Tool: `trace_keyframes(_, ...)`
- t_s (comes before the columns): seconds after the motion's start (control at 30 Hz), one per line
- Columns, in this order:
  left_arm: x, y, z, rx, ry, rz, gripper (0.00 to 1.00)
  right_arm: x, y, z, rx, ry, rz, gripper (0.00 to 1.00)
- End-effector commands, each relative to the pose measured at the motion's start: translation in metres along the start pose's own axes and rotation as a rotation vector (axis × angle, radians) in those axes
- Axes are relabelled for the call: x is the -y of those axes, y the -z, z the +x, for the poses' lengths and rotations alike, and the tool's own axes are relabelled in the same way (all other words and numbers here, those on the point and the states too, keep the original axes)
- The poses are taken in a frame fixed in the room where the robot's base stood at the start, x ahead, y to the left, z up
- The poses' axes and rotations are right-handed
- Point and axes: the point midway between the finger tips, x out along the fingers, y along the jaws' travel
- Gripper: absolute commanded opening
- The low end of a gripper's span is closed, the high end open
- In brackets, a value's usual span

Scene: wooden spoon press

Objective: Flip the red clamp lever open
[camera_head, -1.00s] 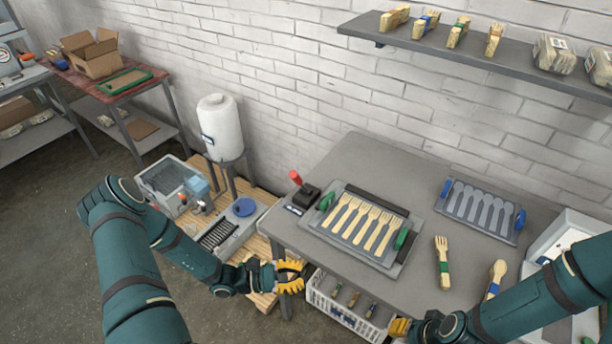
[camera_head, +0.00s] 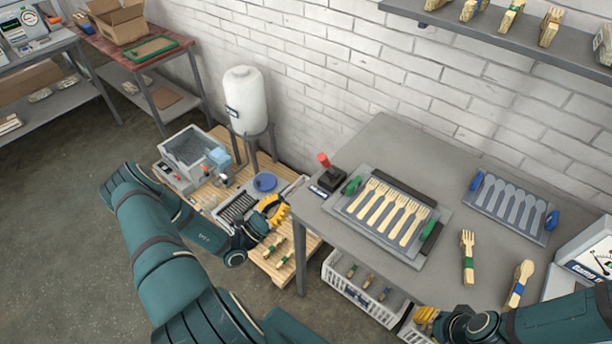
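A red-topped lever (camera_head: 323,160) stands upright on a black base at the left end of the grey table (camera_head: 385,135). It is the only clear red lever in view; I cannot tell whether it is the clamp lever. Beside it lies a tray (camera_head: 424,221) of wooden forks with green clips. My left gripper (camera_head: 275,212) has yellow fingers, appears open and empty, and is left of the table and below the lever, apart from it. My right gripper (camera_head: 424,316) is at the table's front edge, partly hidden by its own arm; its opening is unclear.
A machine with a grey tub (camera_head: 190,150) and a blue round lid (camera_head: 264,182) sit on a wooden pallet (camera_head: 308,243) below the table. A white tank (camera_head: 245,100) stands behind. A spoon tray (camera_head: 510,206) is at right. A white crate (camera_head: 365,292) stands below the front edge.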

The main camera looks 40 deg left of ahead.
Motion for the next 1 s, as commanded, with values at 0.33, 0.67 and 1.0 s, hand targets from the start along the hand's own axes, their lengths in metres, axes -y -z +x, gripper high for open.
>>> trace_keyframes(0.33,0.001,-0.001,0.055,0.004,0.005,0.0,0.0,0.001,0.001,-0.003,-0.003,0.0,0.001,0.36)
trace_keyframes(0.67,0.001,-0.001,0.114,0.002,0.004,-0.001,0.0,0.002,0.003,-0.005,-0.005,0.0,0.001,0.36)
trace_keyframes(1.0,0.001,0.0,0.138,0.001,0.002,0.0,0.0,0.002,0.003,-0.005,-0.006,0.0,0.001,0.36)
